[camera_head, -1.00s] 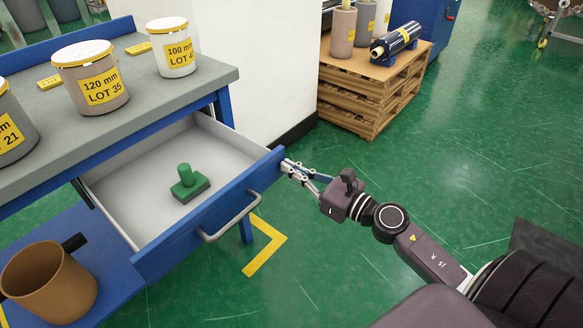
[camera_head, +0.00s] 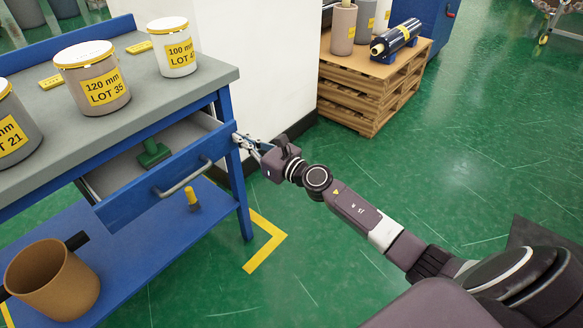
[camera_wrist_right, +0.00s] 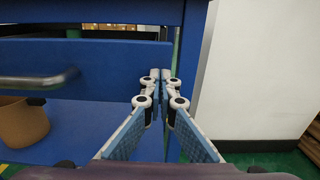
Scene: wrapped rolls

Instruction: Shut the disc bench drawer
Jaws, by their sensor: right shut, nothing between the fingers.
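The grey bar handle (camera_head: 182,179) is on the front and also shows in the right wrist view (camera_wrist_right: 35,81). My right gripper (camera_head: 238,139) is shut and empty at the right end of the drawer front. In the right wrist view its fingertips (camera_wrist_right: 160,76) are at that end, seemingly touching it. My left gripper is not in view.
Lidded tubs (camera_head: 97,82) stand on the bench top. A brown bin (camera_head: 52,280) and a small yellow-topped item (camera_head: 192,200) are on the lower shelf. A wooden pallet stack (camera_head: 365,85) stands behind right. The green floor at right is clear.

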